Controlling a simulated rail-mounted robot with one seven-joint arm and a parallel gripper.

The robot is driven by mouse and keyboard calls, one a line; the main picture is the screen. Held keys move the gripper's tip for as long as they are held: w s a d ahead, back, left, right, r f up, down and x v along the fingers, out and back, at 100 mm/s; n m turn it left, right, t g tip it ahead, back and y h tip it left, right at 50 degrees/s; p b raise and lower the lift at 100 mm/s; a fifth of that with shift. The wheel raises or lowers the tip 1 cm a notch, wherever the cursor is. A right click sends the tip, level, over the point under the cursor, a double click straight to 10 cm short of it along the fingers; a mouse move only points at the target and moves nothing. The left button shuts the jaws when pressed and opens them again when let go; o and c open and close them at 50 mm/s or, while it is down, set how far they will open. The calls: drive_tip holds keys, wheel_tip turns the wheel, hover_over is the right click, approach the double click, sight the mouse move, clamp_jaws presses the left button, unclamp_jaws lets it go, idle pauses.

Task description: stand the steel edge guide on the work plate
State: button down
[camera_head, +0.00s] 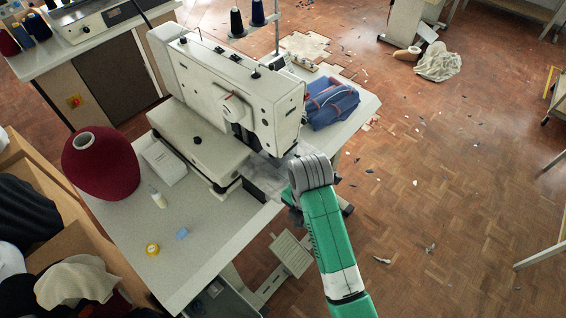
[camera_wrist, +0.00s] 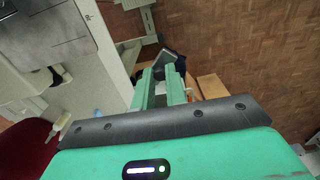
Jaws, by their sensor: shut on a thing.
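My gripper (camera_wrist: 162,84) shows in the wrist view as two green fingers shut on a small dark grey piece, which I take to be the steel edge guide (camera_wrist: 169,61). The guide sits at the fingertips, apart from the table edge; its lower part cannot be made out. In the head view my wrist hides the fingers and the guide. The work plate (camera_head: 267,172) is a grey metal surface under the sewing machine's head, just left of my wrist. It also shows at the upper left of the wrist view (camera_wrist: 48,38).
The white sewing machine (camera_head: 225,90) stands over the plate. Folded blue cloth (camera_head: 330,102) lies behind it. A dark red thread cone (camera_head: 100,165), a small bottle (camera_head: 157,197), a yellow tape roll (camera_head: 152,249) and blue chalk (camera_head: 182,233) are on the table (camera_head: 215,245). The table's front is mostly clear.

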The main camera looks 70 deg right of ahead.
drive_tip(key=shift+s+d, duration=0.1)
drive_tip(key=shift+d, duration=0.05)
drive_tip(key=w+d+b, duration=0.1)
drive_tip(key=w+d, duration=0.2)
drive_tip(key=w, duration=0.1)
drive_tip(key=w+d+f+b, duration=0.1)
drive_tip(key=w+d, duration=0.2)
drive_tip(key=d, duration=0.1)
drive_tip(key=w+d+b, duration=0.2)
drive_tip(key=w+d, duration=0.1)
drive_tip(key=w, duration=0.1)
drive_tip(key=shift+w+d+f, duration=0.25)
drive_tip(key=shift+w, duration=0.1)
drive_tip(key=shift+f+b, duration=0.35)
drive_tip(key=shift+f, duration=1.35)
drive_tip(key=shift+f, duration=0.2)
drive_tip(key=c, duration=1.4)
unclamp_jaws()
drive_tip(key=shift+c, duration=0.2)
wheel_tip(320, 180, up, 12)
drive_tip(key=p, duration=0.2)
drive_tip(key=shift+r, duration=0.2)
